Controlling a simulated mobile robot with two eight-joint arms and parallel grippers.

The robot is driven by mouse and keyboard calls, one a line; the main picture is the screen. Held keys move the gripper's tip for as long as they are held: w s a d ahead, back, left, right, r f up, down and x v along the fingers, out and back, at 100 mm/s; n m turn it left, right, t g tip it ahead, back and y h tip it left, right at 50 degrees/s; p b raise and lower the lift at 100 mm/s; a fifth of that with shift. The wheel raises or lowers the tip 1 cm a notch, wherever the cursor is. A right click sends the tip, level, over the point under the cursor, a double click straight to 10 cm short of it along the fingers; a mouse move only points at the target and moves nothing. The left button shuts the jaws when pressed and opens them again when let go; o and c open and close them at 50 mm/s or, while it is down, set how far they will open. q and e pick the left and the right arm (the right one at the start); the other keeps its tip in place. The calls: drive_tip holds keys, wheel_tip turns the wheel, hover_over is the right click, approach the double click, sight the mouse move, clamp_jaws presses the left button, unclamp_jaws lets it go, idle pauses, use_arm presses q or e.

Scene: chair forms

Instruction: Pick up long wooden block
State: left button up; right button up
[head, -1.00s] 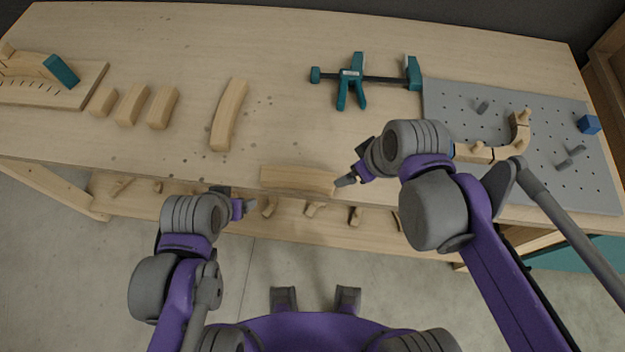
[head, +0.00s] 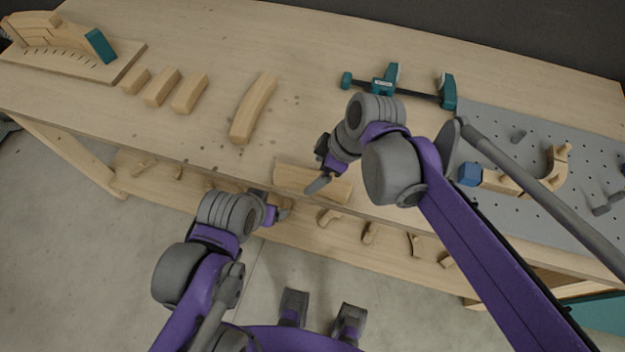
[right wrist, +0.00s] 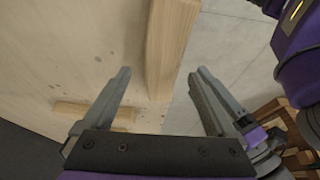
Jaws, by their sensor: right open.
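The long wooden block (head: 298,178) lies along the front edge of the workbench in the head view, partly covered by my right gripper. My right gripper (head: 319,166) is open and is over the block's right half. In the right wrist view, the block (right wrist: 170,40) runs down from the top between the lines of the two open fingers (right wrist: 163,74). I see no finger contact with it. My left gripper (head: 278,207) is just in front of the bench edge, left of the right gripper. Its finger opening is too small to judge.
A curved wooden piece (head: 254,107) and several short blocks (head: 161,87) lie to the left. A teal clamp (head: 387,82) lies behind my right arm. A grey pegboard (head: 500,128) with wooden pieces is on the right. A lower shelf (head: 290,224) holds small wooden pieces.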

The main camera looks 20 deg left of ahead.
sight(313, 177)
drive_tip(key=x, duration=0.3)
drive_tip(key=shift+s+f, duration=0.1)
drive_tip(key=shift+f, duration=0.25)
clamp_jaws()
